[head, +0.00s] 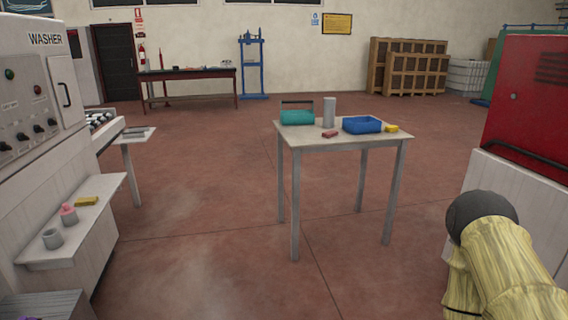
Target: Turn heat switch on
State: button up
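The washer (47,39) stands at the left edge, a white machine cut off by the picture edge. Its grey control panel (22,108) carries a green light (9,74), a red light (38,89) and a slanting row of black switches (22,137). The labels are too small to read, so I cannot tell which switch is for heat or how it is set. My gripper is not in view, and nothing is seen touching the panel.
A white shelf (103,190) below the panel holds a grey cup, a pink bottle and a yellow block. A small table (300,135) with bins stands mid-room. A red-and-white machine (530,100) is at right. Open floor (190,230) lies between washer and table.

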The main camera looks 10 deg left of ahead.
aim_at(38, 129)
jog(key=u, duration=0.05)
jog(key=i, duration=1.75)
jog(key=u, duration=0.95)
jog(key=i, duration=1.05)
jog(key=u, duration=1.65)
jog(key=i, duration=0.7)
jog(key=u, duration=0.5)
